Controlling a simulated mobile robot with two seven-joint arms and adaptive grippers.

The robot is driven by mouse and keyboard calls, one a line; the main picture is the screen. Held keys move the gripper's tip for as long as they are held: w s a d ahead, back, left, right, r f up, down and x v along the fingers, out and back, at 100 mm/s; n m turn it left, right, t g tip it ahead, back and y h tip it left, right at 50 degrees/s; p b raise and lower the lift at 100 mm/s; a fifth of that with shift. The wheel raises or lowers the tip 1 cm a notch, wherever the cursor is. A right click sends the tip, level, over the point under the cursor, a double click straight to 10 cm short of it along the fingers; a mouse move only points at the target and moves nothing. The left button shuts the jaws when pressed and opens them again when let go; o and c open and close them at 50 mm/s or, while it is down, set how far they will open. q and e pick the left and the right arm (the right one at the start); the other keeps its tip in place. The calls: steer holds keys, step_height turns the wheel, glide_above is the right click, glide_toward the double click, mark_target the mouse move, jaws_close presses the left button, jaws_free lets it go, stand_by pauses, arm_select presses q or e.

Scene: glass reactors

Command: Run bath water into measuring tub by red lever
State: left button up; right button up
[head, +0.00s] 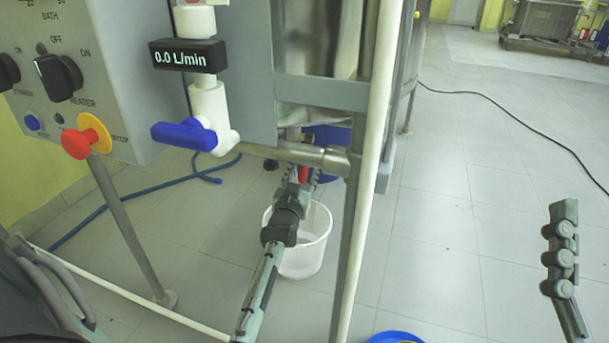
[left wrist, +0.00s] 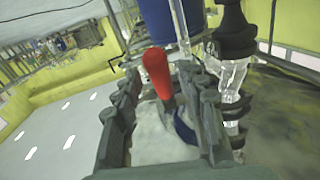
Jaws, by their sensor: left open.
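The red lever (left wrist: 157,72) stands between the two spread fingers of my left gripper (left wrist: 162,85) in the left wrist view, with a gap visible on its left side. In the head view a small red part of the lever (head: 303,174) shows at the tips of my left gripper (head: 302,180), under the metal pipework. The white measuring tub (head: 305,258) stands on the floor below, partly hidden by my left arm. My right gripper (head: 560,250) is at the right, over bare floor, far from the lever; its finger opening does not show clearly.
A blue-handled valve (head: 185,135) and a flow display (head: 187,56) reading 0.0 L/min are at upper left, beside the control panel (head: 95,60). A frame post (head: 362,200) stands right of my left arm. A blue round object (head: 395,337) is at the bottom edge.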

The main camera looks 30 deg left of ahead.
arm_select(q)
steer(key=shift+b+x, duration=0.5)
steer(key=shift+x, duration=0.55)
arm_select(e)
steer(key=shift+s+d+r+t, duration=0.35)
steer(key=shift+s+r+t, duration=0.25)
steer(key=shift+t, duration=0.05)
steer(key=shift+s+d+r+t, duration=0.35)
steer(key=shift+s+r+t, duration=0.2)
steer(key=shift+t, duration=0.1)
arm_select(q)
jaws_close()
